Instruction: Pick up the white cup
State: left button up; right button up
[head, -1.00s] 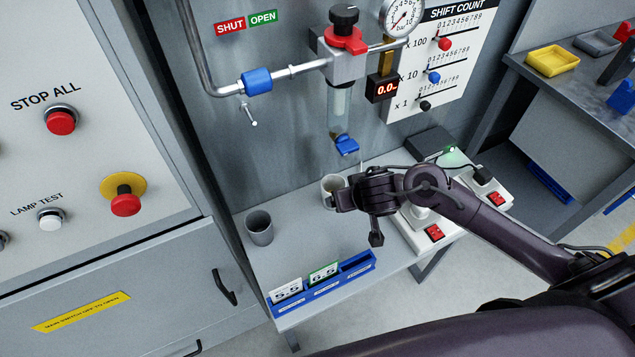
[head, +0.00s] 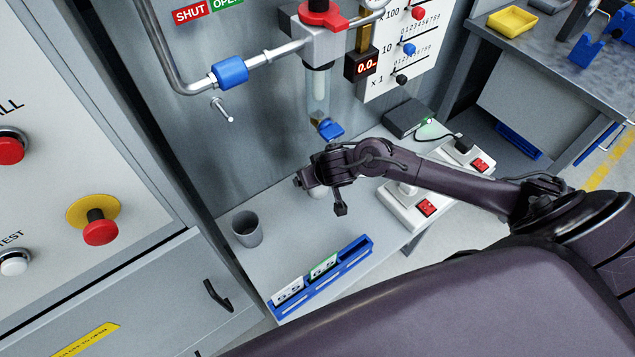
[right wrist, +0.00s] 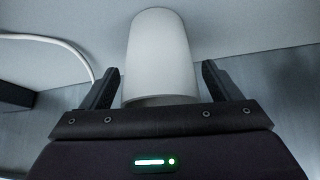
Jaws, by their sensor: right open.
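The white cup (right wrist: 160,55) shows large in the right wrist view, between the two fingers of my right gripper (right wrist: 161,86). The gripper is open, with a small gap on each side of the cup. In the head view my right gripper (head: 312,180) is over the small table, below the blue nozzle, and hides most of the cup; a small pale part (head: 317,193) shows under it. My left gripper is not in view.
A grey cup (head: 247,230) stands at the left of the table (head: 258,268). A blue rack (head: 325,278) with number cards is along the front edge. White power strips (head: 408,208) lie to the right. The blue nozzle (head: 330,130) hangs just above the gripper.

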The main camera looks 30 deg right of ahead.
jog(key=c, duration=1.1)
jog(key=shift+r, duration=0.15)
